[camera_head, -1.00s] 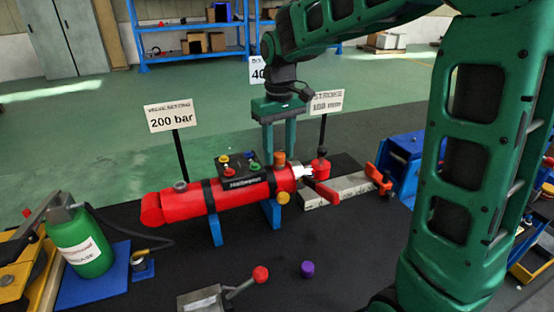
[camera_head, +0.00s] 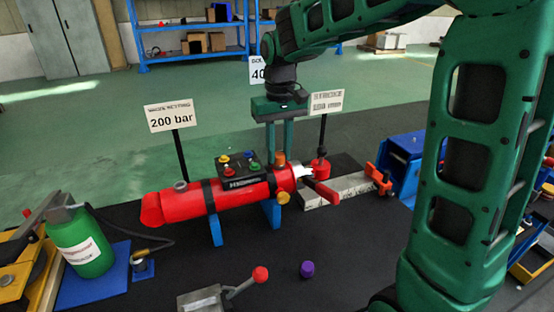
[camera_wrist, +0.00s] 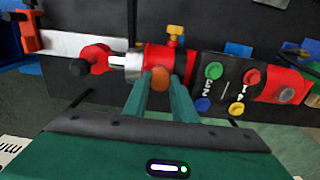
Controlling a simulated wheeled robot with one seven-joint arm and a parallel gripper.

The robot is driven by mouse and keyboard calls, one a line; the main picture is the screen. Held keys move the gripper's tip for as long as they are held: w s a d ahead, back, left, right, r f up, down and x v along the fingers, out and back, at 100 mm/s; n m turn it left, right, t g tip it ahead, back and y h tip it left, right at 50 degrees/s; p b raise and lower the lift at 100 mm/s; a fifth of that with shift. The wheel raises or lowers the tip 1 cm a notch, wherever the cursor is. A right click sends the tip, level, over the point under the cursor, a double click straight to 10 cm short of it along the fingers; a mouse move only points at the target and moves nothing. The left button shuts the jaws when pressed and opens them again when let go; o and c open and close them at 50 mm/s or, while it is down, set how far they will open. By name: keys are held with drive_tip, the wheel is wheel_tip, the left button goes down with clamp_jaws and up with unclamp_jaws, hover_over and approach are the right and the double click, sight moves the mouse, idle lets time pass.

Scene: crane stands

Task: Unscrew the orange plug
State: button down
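The red cylinder (camera_head: 195,203) lies on blue supports on the dark bench. The orange plug (camera_head: 280,157) stands upright on top of its right end. My gripper (camera_head: 279,148) points down over the plug, with one finger at each side. In the wrist view, the plug (camera_wrist: 160,77) sits between the two fingertips (camera_wrist: 161,80) and appears touched by both. The fingers look closed on it. The plug's lower part is partly hidden by the fingers in the wrist view.
A block with coloured caps (camera_head: 238,167) sits on the cylinder close left of my gripper. A red knob part (camera_head: 320,168) and a sign (camera_head: 327,102) stand at the right. A red-balled lever (camera_head: 260,274) and purple cap (camera_head: 307,269) lie in front.

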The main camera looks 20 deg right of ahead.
drive_tip(key=shift+r, duration=0.1)
idle(0.5)
drive_tip(key=n, duration=0.3)
drive_tip(key=shift+n, duration=1.1)
drive_tip(key=shift+n, duration=1.1)
drive_tip(key=n, duration=0.3)
drive_tip(key=shift+r, duration=0.1)
drive_tip(key=shift+n, duration=0.5)
drive_tip(key=n, duration=0.4)
